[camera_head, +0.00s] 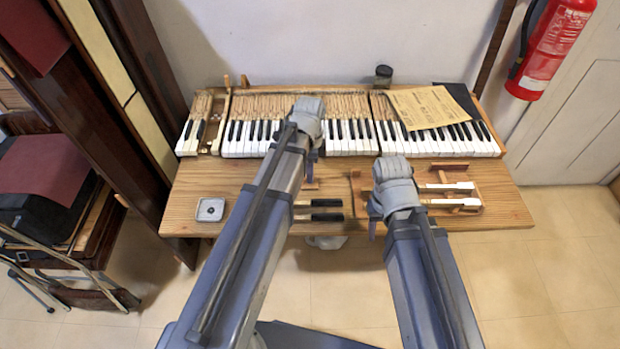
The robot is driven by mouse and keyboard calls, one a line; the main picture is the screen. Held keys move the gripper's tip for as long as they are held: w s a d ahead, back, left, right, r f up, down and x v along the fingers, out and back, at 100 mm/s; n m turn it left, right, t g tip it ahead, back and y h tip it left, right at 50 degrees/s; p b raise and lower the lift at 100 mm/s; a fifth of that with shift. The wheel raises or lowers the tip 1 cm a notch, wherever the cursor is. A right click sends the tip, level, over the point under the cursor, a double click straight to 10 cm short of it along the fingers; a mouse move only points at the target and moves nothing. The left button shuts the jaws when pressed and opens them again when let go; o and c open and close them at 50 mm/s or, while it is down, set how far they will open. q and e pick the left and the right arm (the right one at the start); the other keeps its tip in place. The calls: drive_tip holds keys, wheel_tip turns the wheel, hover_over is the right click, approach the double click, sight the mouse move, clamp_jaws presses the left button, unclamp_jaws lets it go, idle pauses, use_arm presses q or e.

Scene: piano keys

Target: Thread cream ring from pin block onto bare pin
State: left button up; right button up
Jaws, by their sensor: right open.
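I cannot make out the cream ring or a bare pin; they are too small or hidden behind my arms. A small wooden piece (309,185), perhaps the pin block, shows on the table just below my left gripper (312,157). That gripper is over the front edge of the keys, and the wrist hides most of its jaws. My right gripper (374,226) is open, pointing down near the table's front edge, between the dark keys and the wooden tray. Its wrist covers most of it. A gap (221,124) in the key row shows at the left.
The wooden table (250,185) carries the keyboard (345,138). A small metal dish (210,209) is at front left. Two dark keys (322,210) lie at front centre. A tray (470,183) with white-tipped keys is at right. Papers (425,107) and a dark jar (383,75) are behind.

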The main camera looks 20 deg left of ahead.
use_arm(q)
drive_tip(key=shift+f, duration=0.2)
idle(0.3)
drive_tip(key=c, duration=0.3)
drive_tip(key=shift+r, duration=0.3)
drive_tip(key=shift+r+p, duration=1.1)
drive_tip(key=shift+p, duration=0.15)
drive_tip(key=shift+r, duration=0.25)
wheel_tip(320, 180, up, 6)
drive_tip(key=p, duration=0.6)
drive_tip(key=shift+f, duration=0.15)
